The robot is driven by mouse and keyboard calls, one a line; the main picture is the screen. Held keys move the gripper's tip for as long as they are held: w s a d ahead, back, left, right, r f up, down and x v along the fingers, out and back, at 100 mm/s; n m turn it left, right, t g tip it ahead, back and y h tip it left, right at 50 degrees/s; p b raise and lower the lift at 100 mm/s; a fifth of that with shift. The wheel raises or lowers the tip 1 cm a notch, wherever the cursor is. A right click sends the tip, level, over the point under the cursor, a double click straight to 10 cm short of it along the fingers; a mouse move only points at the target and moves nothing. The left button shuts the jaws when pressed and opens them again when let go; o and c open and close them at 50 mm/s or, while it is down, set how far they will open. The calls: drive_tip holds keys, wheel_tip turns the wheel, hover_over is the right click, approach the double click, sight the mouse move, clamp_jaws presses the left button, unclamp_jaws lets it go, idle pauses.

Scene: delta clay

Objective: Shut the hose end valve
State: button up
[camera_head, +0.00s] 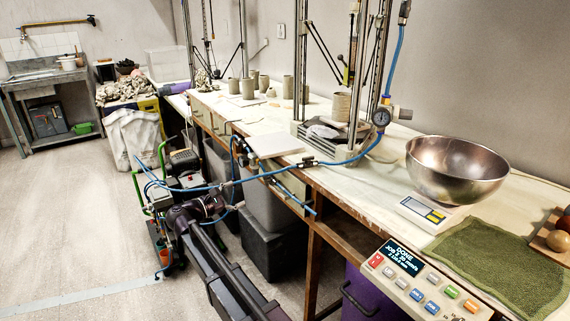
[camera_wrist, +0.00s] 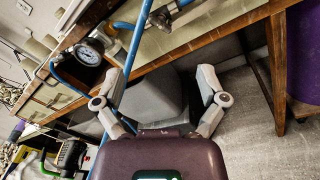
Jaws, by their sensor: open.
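The blue hose (camera_head: 215,186) runs from the machine on the floor to the bench edge. A small dark-handled fitting on it (camera_head: 308,162), which looks like the hose end valve, sits at the bench's front edge. In the wrist view a similar dark-handled fitting (camera_wrist: 160,17) shows at the top, beyond my fingers. Whether its handle is open or shut is too small to tell. My gripper (camera_wrist: 160,82) is open and empty, its two fingers spread below and apart from the fitting. In the head view my gripper (camera_head: 218,204) is low, in front of the bench and left of that fitting.
A pressure gauge (camera_wrist: 88,52) is near my left finger. Dark bins (camera_head: 270,248) stand under the bench. The compressor (camera_head: 184,160) is on the floor at left. A steel bowl (camera_head: 458,168) and a control box (camera_head: 420,284) are at right. The floor at left is mostly clear.

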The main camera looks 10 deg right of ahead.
drive_tip(key=s+d+m+g+y+p, duration=0.3)
drive_tip(key=s+d+m+y+p, duration=0.15)
drive_tip(key=d+y+p, duration=0.8)
wheel_tip(320, 180, up, 13)
drive_tip(key=d+m+t+y+p, duration=0.2)
drive_tip(key=m+y+p, duration=0.5)
drive_tip(key=p, duration=0.5)
drive_tip(key=shift+s+d+f+t, duration=0.2)
drive_tip(key=shift+s+t, duration=0.1)
drive_tip(key=shift+s, duration=0.15)
idle(0.7)
